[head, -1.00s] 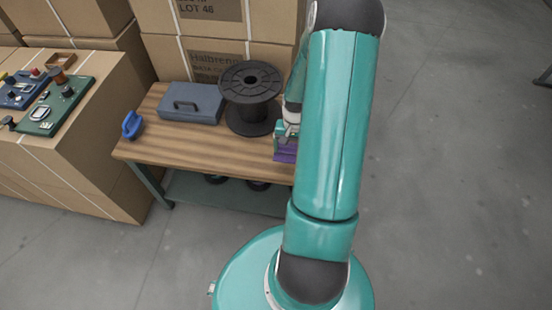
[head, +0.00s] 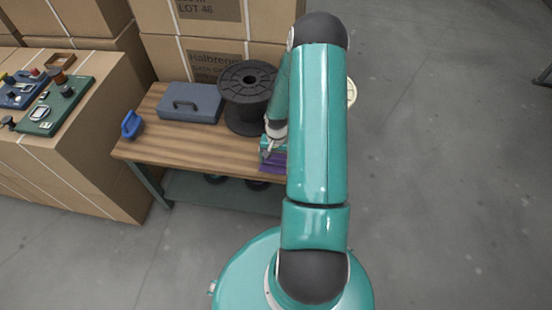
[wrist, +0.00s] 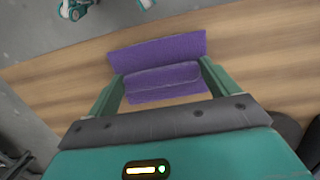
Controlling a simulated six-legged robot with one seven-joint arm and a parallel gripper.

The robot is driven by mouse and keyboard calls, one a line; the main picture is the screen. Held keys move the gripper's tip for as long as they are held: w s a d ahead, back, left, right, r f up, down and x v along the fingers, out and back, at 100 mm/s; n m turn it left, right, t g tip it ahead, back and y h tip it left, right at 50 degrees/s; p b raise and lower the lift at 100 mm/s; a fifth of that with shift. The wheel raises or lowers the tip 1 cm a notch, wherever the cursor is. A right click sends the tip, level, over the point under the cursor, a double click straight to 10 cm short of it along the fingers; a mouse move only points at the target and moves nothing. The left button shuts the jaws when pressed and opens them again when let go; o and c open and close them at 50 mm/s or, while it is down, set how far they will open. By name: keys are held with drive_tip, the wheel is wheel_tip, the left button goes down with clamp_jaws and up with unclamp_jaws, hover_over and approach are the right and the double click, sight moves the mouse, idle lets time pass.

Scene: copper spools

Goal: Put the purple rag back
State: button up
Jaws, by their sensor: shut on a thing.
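The purple rag (wrist: 158,52) shows in the wrist view as a folded cloth with two layers, over the wooden bench top. My gripper (wrist: 163,82) has its two green fingers on either side of the rag's nearer fold and is shut on it. In the head view a strip of the purple rag (head: 272,162) shows at the bench's front right, beside my arm. My gripper (head: 271,150) is just above it there, partly hidden by my arm. I cannot tell whether the rag touches the bench.
On the wooden bench (head: 190,143) stand a black spool (head: 247,88), a grey-blue case (head: 190,103) and a blue handled object (head: 131,125). Cardboard boxes (head: 75,135) stand at the left, with control panels on top. The bench's front left is clear.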

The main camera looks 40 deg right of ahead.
drive_tip(key=o, duration=0.8)
drive_tip(key=shift+f, duration=0.15)
drive_tip(key=shift+c, duration=0.2)
drive_tip(key=w+a+r+n+t+h, duration=0.1)
drive_tip(key=w+a+r, duration=0.15)
drive_tip(key=r, duration=0.95)
drive_tip(key=w+a+r+n+h, duration=0.1)
drive_tip(key=a+r+n, duration=0.15)
drive_tip(key=r, duration=1.05)
drive_tip(key=s+a+r+n+t, duration=0.2)
drive_tip(key=s+a+r, duration=0.1)
drive_tip(key=a+r, duration=0.55)
drive_tip(key=s+a+r+n+t, duration=0.15)
drive_tip(key=s+a+r, duration=0.25)
drive_tip(key=a+r, duration=0.4)
drive_tip(key=s+a+r+n+t, duration=0.2)
drive_tip(key=s+a+r+n, duration=0.1)
drive_tip(key=s+a+r, duration=0.2)
drive_tip(key=shift+s+a+y, duration=0.25)
drive_tip(key=shift+s+y, duration=0.15)
drive_tip(key=shift+s, duration=0.65)
